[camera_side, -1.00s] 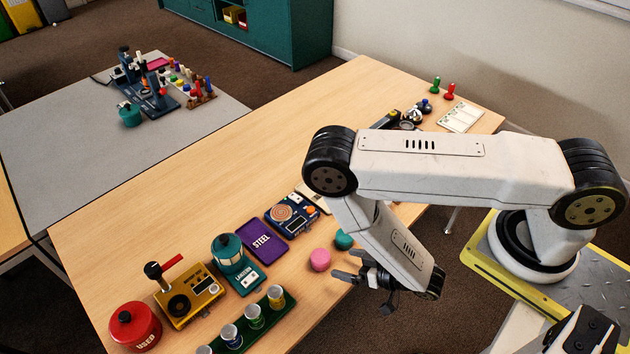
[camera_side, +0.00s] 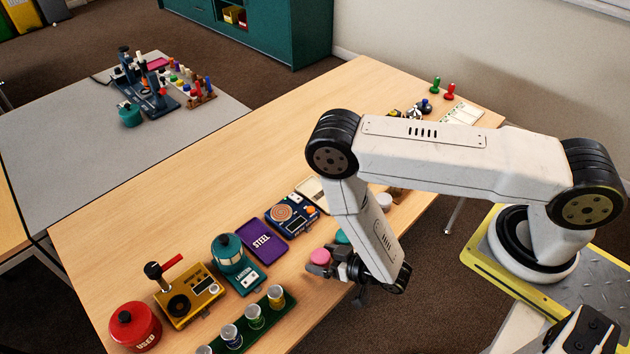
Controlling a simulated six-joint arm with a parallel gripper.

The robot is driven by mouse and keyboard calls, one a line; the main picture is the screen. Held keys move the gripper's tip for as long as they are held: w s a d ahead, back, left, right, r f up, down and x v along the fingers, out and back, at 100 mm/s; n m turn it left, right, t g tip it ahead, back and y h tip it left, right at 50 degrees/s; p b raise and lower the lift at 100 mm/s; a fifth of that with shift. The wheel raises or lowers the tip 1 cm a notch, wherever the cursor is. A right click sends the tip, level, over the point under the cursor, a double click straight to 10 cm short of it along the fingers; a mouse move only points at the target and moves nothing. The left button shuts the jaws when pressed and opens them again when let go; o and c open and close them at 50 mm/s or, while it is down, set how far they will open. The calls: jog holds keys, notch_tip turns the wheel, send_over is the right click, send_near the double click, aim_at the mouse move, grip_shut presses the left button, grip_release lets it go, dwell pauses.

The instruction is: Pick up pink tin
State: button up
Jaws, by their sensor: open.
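The pink tin (camera_side: 320,256) is a small round tin on the wooden table near its front edge. My gripper (camera_side: 328,268) is at the tin, reaching in from the lower right. Its jaws are open, and the near finger covers the lower part of the tin. I cannot tell whether either finger touches it. A teal tin (camera_side: 342,237) stands just behind and to the right, partly hidden by my arm.
A purple STEEL tray (camera_side: 262,242) and a blue device with a copper coil (camera_side: 291,214) lie behind the tin. A green rack of jars (camera_side: 265,321) is at lower left. A white round tin (camera_side: 383,200) is beyond my arm. The table's far middle is clear.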

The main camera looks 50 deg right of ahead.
aim_at(320, 255)
jog(key=shift+w+a+f, duration=0.1)
jog(key=shift+w+f, duration=0.05)
jog(key=shift+w, duration=0.3)
jog(key=c, duration=1.3)
jog(key=shift+r, duration=5)
